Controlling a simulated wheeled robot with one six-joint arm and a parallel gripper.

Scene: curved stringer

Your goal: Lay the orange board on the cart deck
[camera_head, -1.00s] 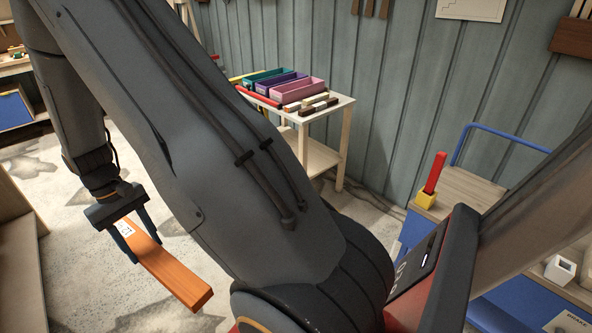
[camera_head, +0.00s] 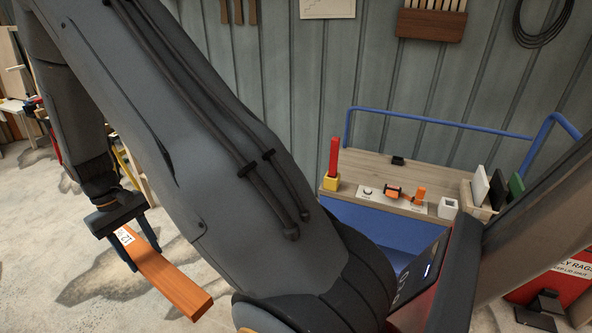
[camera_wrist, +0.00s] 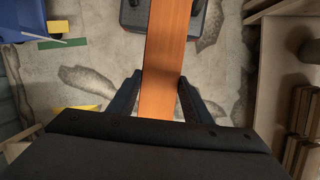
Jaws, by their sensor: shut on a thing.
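The orange board (camera_head: 178,285) hangs from my gripper (camera_head: 138,246) at the lower left of the head view. A white label shows on it between the fingers. My gripper is shut on the board near one end, above the floor. In the wrist view the board (camera_wrist: 166,50) runs up from between the two fingers (camera_wrist: 160,98) and passes the top edge. The cart deck (camera_head: 375,163) is pale wood with blue rails (camera_head: 440,122), on the right of the head view, well apart from the board. My arm hides part of the cart's lower left.
On the deck stand a red stick in a yellow block (camera_head: 332,165), an orange tool (camera_head: 395,192), a white block (camera_head: 448,208) and a holder with upright panels (camera_head: 481,186). The deck's middle and back look mostly clear. A wooden shelf unit (camera_wrist: 278,60) stands right in the wrist view.

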